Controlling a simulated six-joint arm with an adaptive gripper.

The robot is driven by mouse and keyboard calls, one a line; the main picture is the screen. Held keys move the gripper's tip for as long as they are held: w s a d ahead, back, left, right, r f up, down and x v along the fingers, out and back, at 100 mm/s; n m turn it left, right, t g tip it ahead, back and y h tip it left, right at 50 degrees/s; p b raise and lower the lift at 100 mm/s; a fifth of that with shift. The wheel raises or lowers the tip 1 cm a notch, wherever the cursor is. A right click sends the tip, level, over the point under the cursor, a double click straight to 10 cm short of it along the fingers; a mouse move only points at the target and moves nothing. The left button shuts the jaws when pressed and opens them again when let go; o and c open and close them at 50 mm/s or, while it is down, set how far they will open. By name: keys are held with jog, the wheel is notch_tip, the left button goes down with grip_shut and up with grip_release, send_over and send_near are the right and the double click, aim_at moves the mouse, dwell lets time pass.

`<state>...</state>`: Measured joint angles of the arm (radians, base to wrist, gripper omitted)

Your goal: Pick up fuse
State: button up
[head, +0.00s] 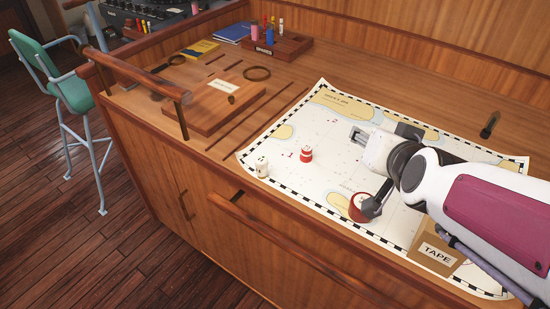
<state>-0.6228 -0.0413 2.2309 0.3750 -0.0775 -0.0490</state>
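No item in view is plainly marked as a fuse, and I cannot tell for certain which one it is. A small white cylinder (262,167) stands at the left edge of the chart. A red and white cylinder (305,155) stands to its right. A wooden holder (291,45) at the back of the counter holds several coloured upright sticks and cylinders. My gripper (371,208) is low over the right half of the chart, close to a red round item (355,202) that it partly hides. I cannot see both fingertips clearly.
A chart (340,135) covers the counter's right half. A box marked TAPE (437,250) stands beneath my arm. A raised wooden board (213,102), a magnifier (257,73) and books (232,32) lie at the left. A rail (285,235) runs along the front edge.

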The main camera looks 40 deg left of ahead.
jog(key=a+f+t+y, duration=0.1)
jog(key=a+f, duration=0.2)
jog(key=a, duration=1.1)
jog(key=t+y, duration=0.1)
jog(key=t, duration=0.1)
send_over(257, 168)
jog(key=w, duration=0.3)
jog(key=shift+n, duration=0.4)
jog(key=f, duration=0.5)
jog(key=shift+a+f, duration=0.15)
jog(key=shift+a, duration=0.05)
jog(key=s+a+f+t+y, duration=0.1)
jog(key=s+a+f, duration=0.5)
jog(key=s, duration=0.2)
jog(key=d+f+t+h, duration=0.1)
jog(key=d+h, duration=0.1)
jog(key=d+f+m+t+h, duration=0.1)
jog(key=d+h, duration=0.1)
jog(key=d, duration=0.1)
jog(key=s+d+t+h, duration=0.1)
jog(key=d, duration=0.1)
jog(key=shift+d+f+m+t+h, duration=0.2)
jog(key=shift+f+m+t+h, duration=0.1)
jog(key=shift+f+t+h, duration=0.1)
jog(key=shift+x, duration=1.3)
jog(key=shift+w, duration=0.15)
